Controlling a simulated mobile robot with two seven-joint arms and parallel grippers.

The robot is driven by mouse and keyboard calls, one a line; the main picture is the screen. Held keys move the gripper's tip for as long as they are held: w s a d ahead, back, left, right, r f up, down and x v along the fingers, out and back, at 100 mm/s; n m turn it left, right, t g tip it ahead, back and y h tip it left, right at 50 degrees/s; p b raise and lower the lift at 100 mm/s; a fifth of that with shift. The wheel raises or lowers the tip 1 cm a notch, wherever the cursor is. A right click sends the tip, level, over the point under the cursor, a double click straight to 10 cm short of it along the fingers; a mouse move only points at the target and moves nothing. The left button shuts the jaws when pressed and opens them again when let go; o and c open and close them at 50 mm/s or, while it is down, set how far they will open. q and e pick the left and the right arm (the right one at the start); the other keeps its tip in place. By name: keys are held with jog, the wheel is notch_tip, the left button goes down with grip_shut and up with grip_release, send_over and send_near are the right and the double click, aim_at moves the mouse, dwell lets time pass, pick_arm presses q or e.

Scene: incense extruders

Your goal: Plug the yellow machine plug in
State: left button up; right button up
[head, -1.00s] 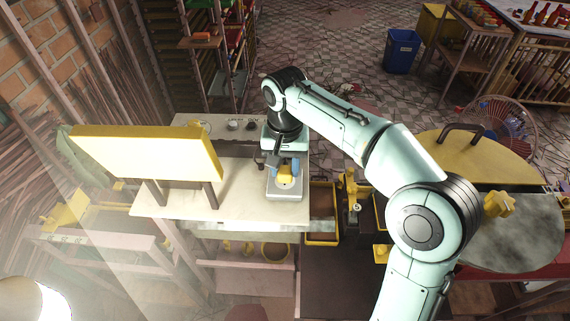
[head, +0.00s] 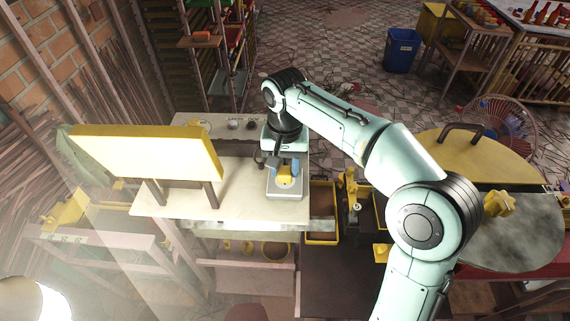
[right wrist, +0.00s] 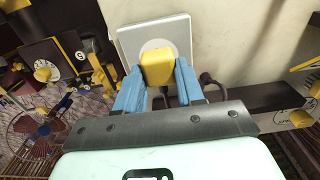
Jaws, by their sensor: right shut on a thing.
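My right gripper (head: 284,168) has blue fingers and is shut on the yellow plug (head: 285,178). In the right wrist view the blue fingertips (right wrist: 158,85) pinch the plug (right wrist: 157,68) from both sides. A pale square socket plate (head: 285,194) sits beyond the plug, on the cream worktop. In the right wrist view the plate (right wrist: 129,40) shows a grey round face (right wrist: 158,47), partly hidden behind the plug. I cannot tell whether the plug touches the face or is inside it. A dark cable loops beside the fingers. My left gripper is not in view.
A yellow-topped raised panel (head: 145,152) stands on the worktop (head: 236,182) left of the gripper. Dark machinery with yellow parts (head: 350,195) is close on the right. A round yellow-and-grey table (head: 510,228) stands farther right.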

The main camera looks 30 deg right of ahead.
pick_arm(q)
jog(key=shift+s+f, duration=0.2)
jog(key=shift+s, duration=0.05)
pick_arm(e)
jog(key=shift+f, duration=0.4)
jog(key=o, duration=1.1)
jog(key=shift+c, duration=0.2)
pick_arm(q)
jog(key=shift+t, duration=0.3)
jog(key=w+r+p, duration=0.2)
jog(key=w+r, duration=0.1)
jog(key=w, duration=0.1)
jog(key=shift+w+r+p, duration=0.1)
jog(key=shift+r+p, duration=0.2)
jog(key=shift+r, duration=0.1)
pick_arm(e)
notch_tip(320, 180, up, 13)
jog(key=shift+r, duration=0.2)
